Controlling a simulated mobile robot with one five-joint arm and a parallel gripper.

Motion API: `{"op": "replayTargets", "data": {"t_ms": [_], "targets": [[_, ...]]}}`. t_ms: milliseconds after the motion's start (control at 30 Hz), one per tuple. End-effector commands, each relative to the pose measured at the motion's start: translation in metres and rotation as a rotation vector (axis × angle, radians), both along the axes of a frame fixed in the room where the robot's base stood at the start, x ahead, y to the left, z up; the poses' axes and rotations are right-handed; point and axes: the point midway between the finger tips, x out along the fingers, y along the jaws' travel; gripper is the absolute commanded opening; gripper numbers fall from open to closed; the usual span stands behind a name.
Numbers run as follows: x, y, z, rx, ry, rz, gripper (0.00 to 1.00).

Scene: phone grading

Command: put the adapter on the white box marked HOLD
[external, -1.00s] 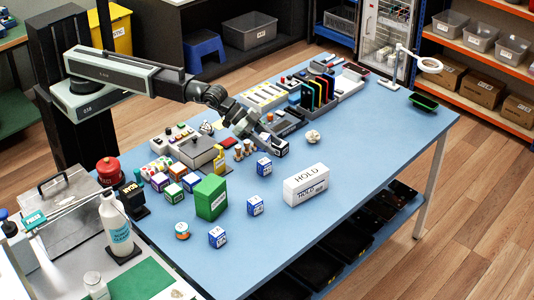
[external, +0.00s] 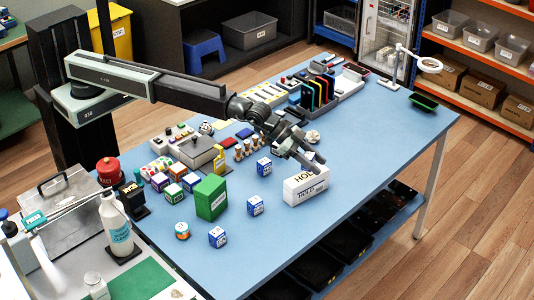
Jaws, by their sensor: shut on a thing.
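The white box marked HOLD (external: 306,189) stands on the blue table, right of centre, with its lettering on the top and front. My gripper (external: 314,164) is over the back part of this box and covers some of its top lettering. It is shut on the adapter (external: 308,157), a small blue-and-white box mostly hidden behind the fingers. I cannot tell whether the adapter touches the white box.
Similar blue-and-white boxes stand nearby, one left of my gripper (external: 264,166) and one farther forward (external: 256,205). A green box (external: 210,198) stands to the left. The blue table (external: 350,170) is clear right of the white box.

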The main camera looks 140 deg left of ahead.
Motion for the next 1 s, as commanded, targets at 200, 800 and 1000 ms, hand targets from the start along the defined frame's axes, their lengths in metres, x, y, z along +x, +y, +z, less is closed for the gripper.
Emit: {"op": "replayTargets", "data": {"t_ms": [200, 800, 1000], "targets": [[-0.001, 0.000, -0.033, 0.000, 0.000, 0.000, 0.01], [-0.001, 0.000, -0.033, 0.000, 0.000, 0.000, 0.61], [-0.001, 0.000, -0.028, 0.000, 0.000, 0.000, 0.61]]}}
